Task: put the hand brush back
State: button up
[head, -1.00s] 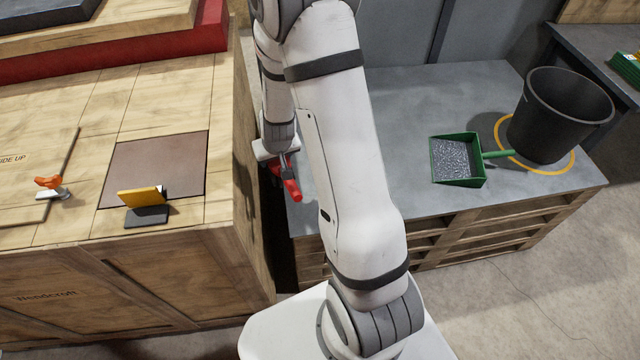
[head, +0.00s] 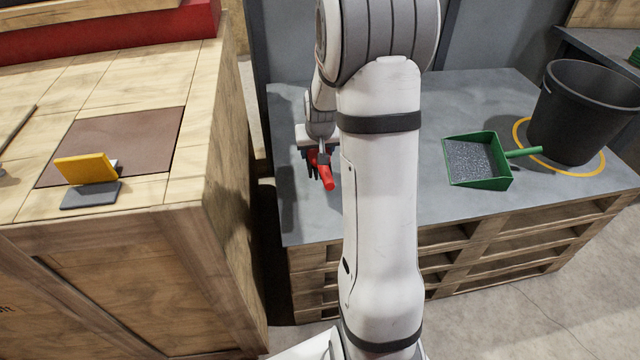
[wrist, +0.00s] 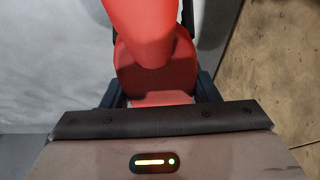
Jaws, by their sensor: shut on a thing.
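The red hand brush (head: 327,178) is held in my gripper (head: 317,158), over the left part of the grey tabletop in the head view. My gripper is shut on it. In the wrist view the brush's red body (wrist: 148,62) fills the top middle, between the dark fingers of my gripper (wrist: 158,92). Its bristles are mostly hidden, with a little dark showing beside my gripper in the head view. I cannot tell how high it is above the tabletop.
The grey tabletop (head: 420,205) rests on a pallet base. A green dustpan (head: 508,180) with grey debris lies right of my arm, before a black bucket (head: 580,115) inside a yellow ring (head: 592,170). A wooden bench (head: 190,100) with a yellow-and-black block (head: 88,170) stands left, across a gap.

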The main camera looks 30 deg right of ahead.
aim_at(317, 182)
notch_tip(317, 182, down, 8)
jog(key=shift+f+b, duration=0.15)
jog(key=shift+b, duration=0.7)
jog(key=shift+f, duration=0.1)
jog(key=o, duration=1.1)
